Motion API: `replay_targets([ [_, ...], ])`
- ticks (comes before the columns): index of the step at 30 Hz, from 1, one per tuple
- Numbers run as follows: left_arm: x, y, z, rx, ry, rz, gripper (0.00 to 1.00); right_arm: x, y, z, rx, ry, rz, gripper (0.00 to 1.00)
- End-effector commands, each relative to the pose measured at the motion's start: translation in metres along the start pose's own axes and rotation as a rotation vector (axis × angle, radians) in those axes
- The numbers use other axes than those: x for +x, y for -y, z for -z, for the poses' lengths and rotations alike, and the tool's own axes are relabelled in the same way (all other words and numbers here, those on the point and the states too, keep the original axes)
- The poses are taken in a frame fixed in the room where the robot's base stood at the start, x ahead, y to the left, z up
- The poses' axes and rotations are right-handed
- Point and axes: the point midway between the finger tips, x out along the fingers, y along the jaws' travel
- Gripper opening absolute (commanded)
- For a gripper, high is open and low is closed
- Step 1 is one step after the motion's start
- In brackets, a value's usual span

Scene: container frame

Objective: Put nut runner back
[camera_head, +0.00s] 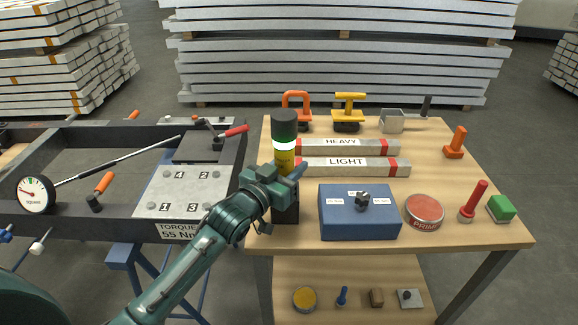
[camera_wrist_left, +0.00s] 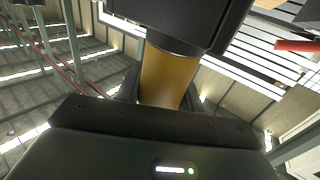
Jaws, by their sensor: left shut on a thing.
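A black block (camera_head: 287,207) is directly below the gripper at the table's front left edge. The gripper hides the join, so I cannot tell whether block and tool touch. My right gripper is not in view.
A blue box (camera_head: 360,222) stands close right of the black block. Bars marked HEAVY (camera_head: 365,147) and LIGHT (camera_head: 375,167) lie behind it. A red PRIMER tin (camera_head: 424,210) is further right. A dark frame with a numbered plate (camera_head: 172,191) and torque gauge (camera_head: 35,194) is at left.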

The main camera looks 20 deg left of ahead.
Motion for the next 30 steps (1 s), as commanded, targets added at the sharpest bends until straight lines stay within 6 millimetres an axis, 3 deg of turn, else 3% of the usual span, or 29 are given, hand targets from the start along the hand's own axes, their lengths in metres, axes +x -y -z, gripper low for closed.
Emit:
replay_targets([
  [6, 0.001, 0.000, 0.001, 0.000, -0.010, -0.001, 0.00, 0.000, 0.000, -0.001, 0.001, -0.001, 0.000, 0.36],
  [7, 0.000, 0.000, -0.003, -0.001, 0.001, 0.000, 0.38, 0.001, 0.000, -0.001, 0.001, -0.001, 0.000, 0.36],
  [15, 0.000, 0.000, -0.003, -0.001, 0.001, 0.000, 0.59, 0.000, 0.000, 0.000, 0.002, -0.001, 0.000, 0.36],
  [24, -0.001, 0.000, 0.002, -0.001, 0.000, 0.000, 0.59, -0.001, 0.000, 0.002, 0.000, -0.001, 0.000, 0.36],
  [30, -0.033, 0.000, -0.001, -0.001, 0.004, 0.000, 0.59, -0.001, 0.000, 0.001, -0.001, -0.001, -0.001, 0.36],
])
